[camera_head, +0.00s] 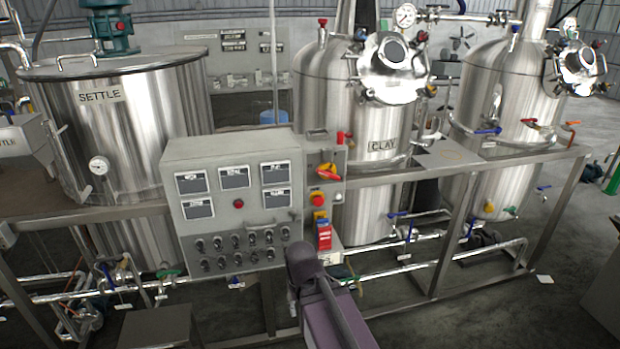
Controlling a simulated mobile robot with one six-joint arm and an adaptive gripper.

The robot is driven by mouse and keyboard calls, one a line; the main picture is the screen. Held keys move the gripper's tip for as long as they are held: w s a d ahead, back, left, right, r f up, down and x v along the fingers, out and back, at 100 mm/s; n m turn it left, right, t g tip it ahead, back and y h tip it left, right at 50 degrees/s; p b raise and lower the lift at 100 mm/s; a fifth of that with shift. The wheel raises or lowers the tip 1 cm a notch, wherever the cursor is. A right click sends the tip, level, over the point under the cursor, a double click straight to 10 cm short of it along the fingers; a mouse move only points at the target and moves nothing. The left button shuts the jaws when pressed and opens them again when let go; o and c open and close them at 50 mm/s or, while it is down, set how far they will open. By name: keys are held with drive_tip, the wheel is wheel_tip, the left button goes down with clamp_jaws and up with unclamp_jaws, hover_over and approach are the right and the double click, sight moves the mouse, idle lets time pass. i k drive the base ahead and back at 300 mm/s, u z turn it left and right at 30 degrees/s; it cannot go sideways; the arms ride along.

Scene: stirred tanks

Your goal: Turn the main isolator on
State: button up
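My arm rises from the bottom edge, below the panel and apart from the switch. My gripper's fingers do not show.
The grey control box (238,200) carries several dark displays, a red button and rows of knobs. Red tags (324,236) hang below the switch. The SETTLE tank (150,130) stands left, the CLAY tank (345,110) behind. A metal frame rail (480,163) runs right; the floor at lower right is open.

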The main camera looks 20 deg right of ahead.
sight(324, 172)
drive_tip(key=u, duration=0.65)
drive_tip(key=k, duration=1.4)
drive_tip(key=z, duration=0.5)
drive_tip(key=i, duration=1)
drive_tip(key=z, duration=0.05)
